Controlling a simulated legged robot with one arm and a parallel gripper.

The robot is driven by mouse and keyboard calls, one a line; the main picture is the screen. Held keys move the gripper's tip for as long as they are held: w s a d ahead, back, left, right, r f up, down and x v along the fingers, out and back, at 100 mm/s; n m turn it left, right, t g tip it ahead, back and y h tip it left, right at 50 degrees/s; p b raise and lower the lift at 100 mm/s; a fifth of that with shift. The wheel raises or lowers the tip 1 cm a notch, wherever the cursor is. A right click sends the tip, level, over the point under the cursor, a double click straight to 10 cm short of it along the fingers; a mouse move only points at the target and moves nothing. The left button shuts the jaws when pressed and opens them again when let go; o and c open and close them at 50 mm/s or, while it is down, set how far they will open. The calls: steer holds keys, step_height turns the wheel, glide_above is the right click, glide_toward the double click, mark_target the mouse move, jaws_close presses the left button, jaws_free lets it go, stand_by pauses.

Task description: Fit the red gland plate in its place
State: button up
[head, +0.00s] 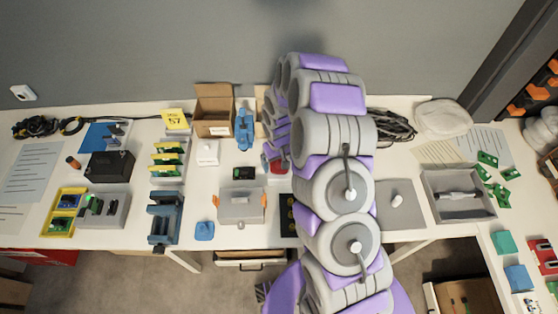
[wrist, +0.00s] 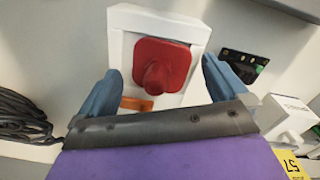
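The red gland plate (wrist: 161,62) is a rounded square with a stubby knob at its middle. In the wrist view it lies against a white block (wrist: 124,18) with an orange piece (wrist: 137,104) at its near edge. My gripper (wrist: 160,70) is open, one blue finger on each side of the plate, with visible gaps to both. In the head view a bit of red (head: 276,168) shows just below my gripper (head: 268,158), and my arm hides much of that area. I cannot tell which spot is the plate's place.
A grey box with orange clips (head: 241,203) stands at the table's front. A small black part (head: 243,173) lies behind it. An open carton (head: 214,112), a blue stand (head: 244,130) and a white block (head: 208,152) stand to the left. A grey tray (head: 440,208) is at right.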

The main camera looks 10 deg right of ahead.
step_height(320, 180, up, 17)
steer(key=p, duration=0.2)
steer(key=shift+r+p, duration=0.15)
steer(key=shift+p, duration=0.25)
stand_by(0.4)
steer(key=s+r, duration=1.2)
steer(key=s, duration=0.2)
steer(key=s+r+m+g, duration=0.1)
steer(key=s+r, duration=0.1)
steer(key=s, duration=0.9)
steer(key=s+r+m, duration=0.1)
steer(key=s+r, duration=0.2)
steer(key=s, duration=0.8)
steer(key=shift+d+g, duration=0.4)
steer(key=shift+d, duration=0.05)
